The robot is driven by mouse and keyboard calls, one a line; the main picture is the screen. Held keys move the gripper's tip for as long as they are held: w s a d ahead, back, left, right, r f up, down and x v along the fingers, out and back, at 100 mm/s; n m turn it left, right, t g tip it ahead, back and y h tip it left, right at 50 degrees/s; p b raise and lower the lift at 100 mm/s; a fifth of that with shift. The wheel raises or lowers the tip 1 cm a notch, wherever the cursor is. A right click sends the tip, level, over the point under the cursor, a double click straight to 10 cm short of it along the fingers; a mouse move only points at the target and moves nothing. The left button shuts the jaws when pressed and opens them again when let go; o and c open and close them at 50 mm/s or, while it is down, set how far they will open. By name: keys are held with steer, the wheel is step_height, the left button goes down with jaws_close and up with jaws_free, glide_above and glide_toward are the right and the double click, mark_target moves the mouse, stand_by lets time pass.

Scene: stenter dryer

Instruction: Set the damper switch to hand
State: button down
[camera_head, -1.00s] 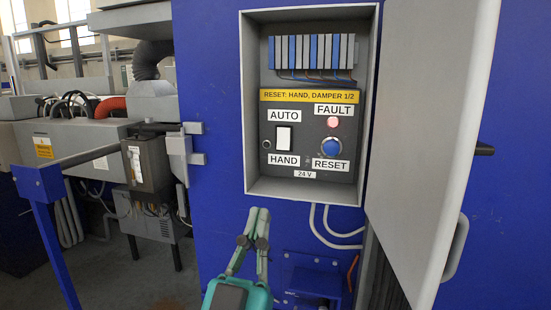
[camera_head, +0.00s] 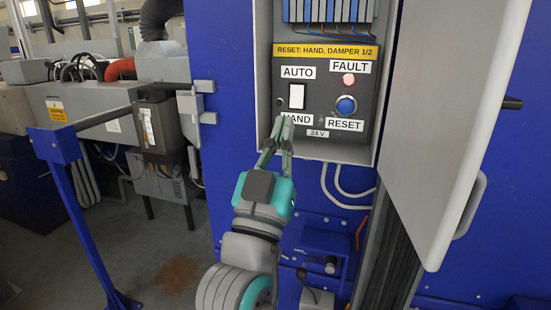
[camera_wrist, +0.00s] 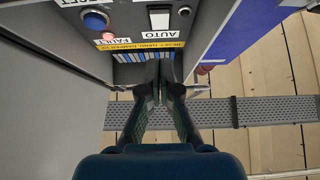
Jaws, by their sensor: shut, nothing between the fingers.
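The damper switch (camera_head: 296,96) is a white rocker on the dark control panel (camera_head: 322,105), between the AUTO label (camera_head: 298,72) above and the HAND label (camera_head: 301,119) below. I cannot tell which way it is tipped. My gripper (camera_head: 283,122) is shut and empty, its fingertips just below the switch and covering part of the HAND label. I cannot tell whether they touch the panel. In the wrist view the picture is upside down: the switch (camera_wrist: 160,19) is at the top, beyond my fingertips (camera_wrist: 163,58).
A red fault lamp (camera_head: 349,79) and blue reset button (camera_head: 346,106) are right of the switch. The panel sits in a grey open box (camera_head: 264,60). Its door (camera_head: 455,110) stands open at the right. A blue post and rail (camera_head: 57,145) stand at the left.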

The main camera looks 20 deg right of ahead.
mark_target(297, 104)
steer(key=w+d, duration=0.1)
steer(key=w, duration=0.1)
steer(key=w+d+r, duration=0.1)
steer(key=w+d, duration=0.1)
steer(key=shift+r, duration=0.1)
steer(key=shift+w+d, duration=0.3)
steer(key=shift+w, duration=0.1)
steer(key=shift+w, duration=0.1)
steer(key=shift+w+d+f, duration=0.25)
steer(key=shift+w+d, duration=0.05)
steer(key=shift+a, duration=0.1)
steer(key=shift+s, duration=0.15)
